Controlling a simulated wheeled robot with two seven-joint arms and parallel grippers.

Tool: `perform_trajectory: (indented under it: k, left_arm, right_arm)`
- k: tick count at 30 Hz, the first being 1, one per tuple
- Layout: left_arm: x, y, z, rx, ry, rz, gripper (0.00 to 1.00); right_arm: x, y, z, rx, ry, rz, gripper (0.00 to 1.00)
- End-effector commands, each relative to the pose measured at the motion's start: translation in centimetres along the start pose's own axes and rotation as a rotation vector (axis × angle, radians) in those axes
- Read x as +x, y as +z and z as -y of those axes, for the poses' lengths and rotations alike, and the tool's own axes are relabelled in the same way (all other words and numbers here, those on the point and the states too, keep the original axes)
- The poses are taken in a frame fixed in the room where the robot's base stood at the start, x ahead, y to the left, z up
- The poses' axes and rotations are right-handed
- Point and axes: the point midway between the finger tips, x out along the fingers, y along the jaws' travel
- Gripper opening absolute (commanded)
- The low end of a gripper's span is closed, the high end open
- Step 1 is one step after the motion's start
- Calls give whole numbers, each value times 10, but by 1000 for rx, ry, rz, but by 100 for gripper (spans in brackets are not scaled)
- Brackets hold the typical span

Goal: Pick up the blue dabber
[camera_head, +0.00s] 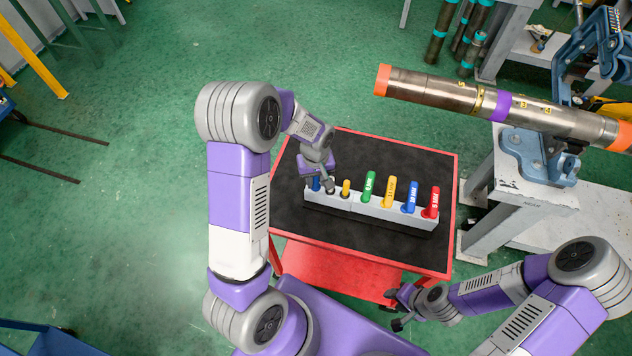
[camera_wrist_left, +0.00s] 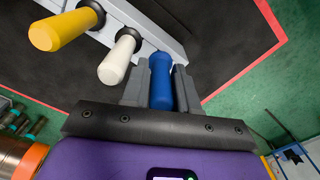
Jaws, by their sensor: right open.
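The blue dabber (camera_wrist_left: 160,82) stands at the end of a grey rack (camera_wrist_left: 148,19), beside a white one. In the head view its blue handle (camera_head: 316,184) shows at the rack's left end, partly hidden by my left gripper (camera_head: 321,182). In the left wrist view the two fingers of my left gripper (camera_wrist_left: 161,90) lie close against both sides of the blue handle, shut on it. The dabber's lower end still sits at the rack. My right gripper (camera_head: 394,309) is open and empty, low in front of the red cart, away from the rack.
The rack also holds yellow (camera_head: 346,188), green (camera_head: 369,186), orange (camera_head: 389,190), another blue (camera_head: 410,197) and red (camera_head: 432,201) handles. It stands on a black-topped red cart (camera_head: 290,221). A pipe (camera_head: 450,94) in a vise overhangs the cart's back right.

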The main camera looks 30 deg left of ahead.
Motion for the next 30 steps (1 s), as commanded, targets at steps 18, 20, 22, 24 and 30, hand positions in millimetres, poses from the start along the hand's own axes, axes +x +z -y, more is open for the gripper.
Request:
perform_trajectory:
  k: [18,20,22,24,30]
  left_arm:
    - [5,0,0,1,1,-1,2]
    - [4,0,0,1,1,-1,2]
    - [2,0,0,0,2,-2,2]
    - [-6,-1,0,0,2,-3,2]
    - [-45,-1,-1,1,4,-6,2]
  right_arm:
    - [0,0,0,0,0,0,43]
    - [0,0,0,0,0,0,43]
    - [0,0,0,0,0,0,43]
    - [-1,0,0,0,0,0,43]
    - [-7,0,3,0,0,0,43]
